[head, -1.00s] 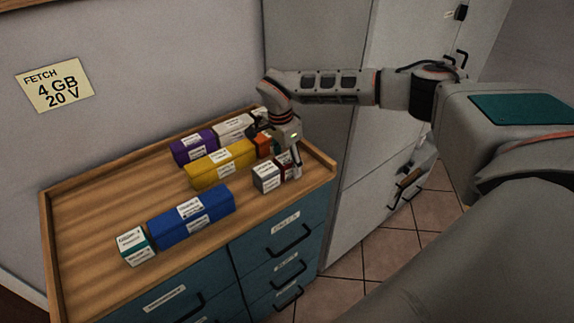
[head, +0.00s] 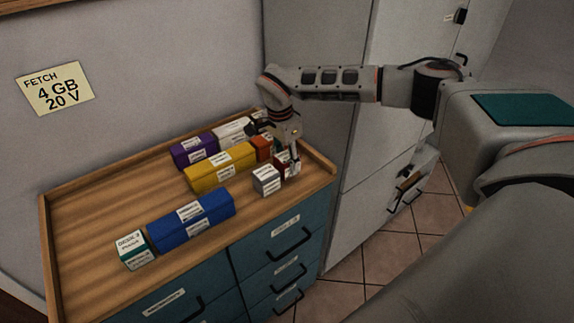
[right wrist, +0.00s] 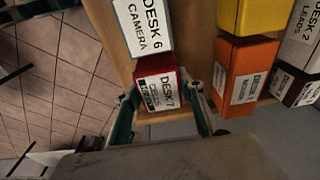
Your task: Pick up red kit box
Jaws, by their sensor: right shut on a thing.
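The red kit box (right wrist: 170,73), labelled DESK 7, stands between the two fingers of my right gripper (right wrist: 162,118) in the right wrist view. The fingers are shut on its sides. In the head view my right gripper (head: 287,163) reaches down at the right end of the wooden top, and it hides most of the red box (head: 280,161). I cannot tell whether the box is clear of the surface. My left gripper is not in view.
A white DESK 6 camera box (head: 266,180) sits right beside the red one. An orange box (head: 262,147), a yellow box (head: 220,168) and a purple box (head: 194,152) are close behind. A blue box (head: 192,218) lies front left. The tray's raised rim (head: 318,160) is near.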

